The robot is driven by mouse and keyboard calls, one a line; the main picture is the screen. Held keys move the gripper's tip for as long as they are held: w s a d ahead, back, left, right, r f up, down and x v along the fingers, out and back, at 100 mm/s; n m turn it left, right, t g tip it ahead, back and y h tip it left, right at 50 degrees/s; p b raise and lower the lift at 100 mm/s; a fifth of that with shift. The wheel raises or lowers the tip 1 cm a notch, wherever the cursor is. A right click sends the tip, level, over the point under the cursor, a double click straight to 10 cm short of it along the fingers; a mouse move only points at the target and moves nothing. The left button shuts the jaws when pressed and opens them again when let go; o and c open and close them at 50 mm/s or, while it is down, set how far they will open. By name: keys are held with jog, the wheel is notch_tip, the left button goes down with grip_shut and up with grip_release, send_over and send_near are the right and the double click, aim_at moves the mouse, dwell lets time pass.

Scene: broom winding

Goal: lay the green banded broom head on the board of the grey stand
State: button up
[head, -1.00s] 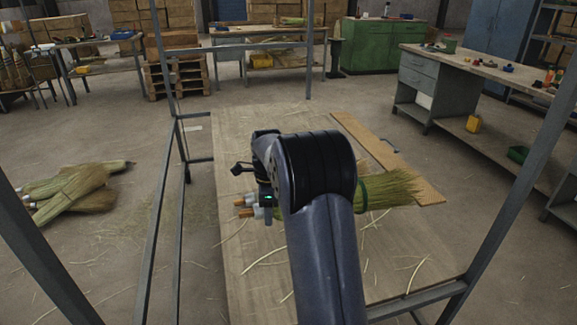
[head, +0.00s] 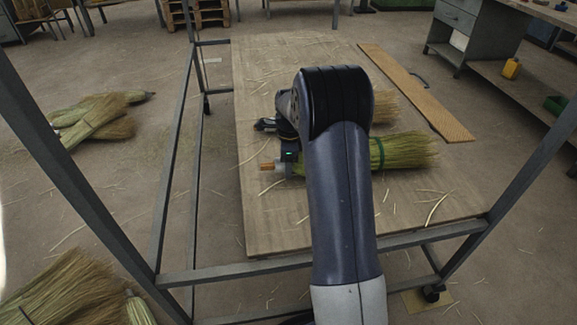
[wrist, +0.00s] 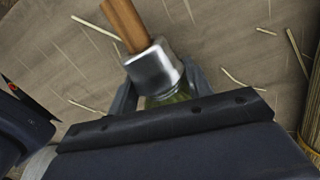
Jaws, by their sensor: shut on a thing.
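The green banded broom head (head: 408,151) lies level over the board (head: 262,205) of the grey stand (head: 240,270), straw to the right, its green band right of my arm. Its orange-brown stub shows to the left; my arm hides its middle. My gripper (head: 288,158) is shut on its neck. In the wrist view my gripper (wrist: 158,82) has a finger on each side of the neck, by the silver collar (wrist: 153,63) of the broom head. I cannot tell whether it touches the board.
A second, paler broom head (head: 385,106) lies behind the held one, partly hidden by my arm. A long yellowish strip (head: 418,92) lies along the board's right side. Loose straws litter the board. Stand posts rise left and right. More brooms (head: 95,118) lie on the floor at left.

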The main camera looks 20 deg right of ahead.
jog(key=o, duration=1.2)
jog(key=shift+f, duration=0.2)
jog(key=shift+c, duration=0.2)
jog(key=shift+r, duration=0.1)
notch_tip(320, 180, up, 12)
jog(key=p, duration=0.3)
jog(key=shift+d, duration=0.15)
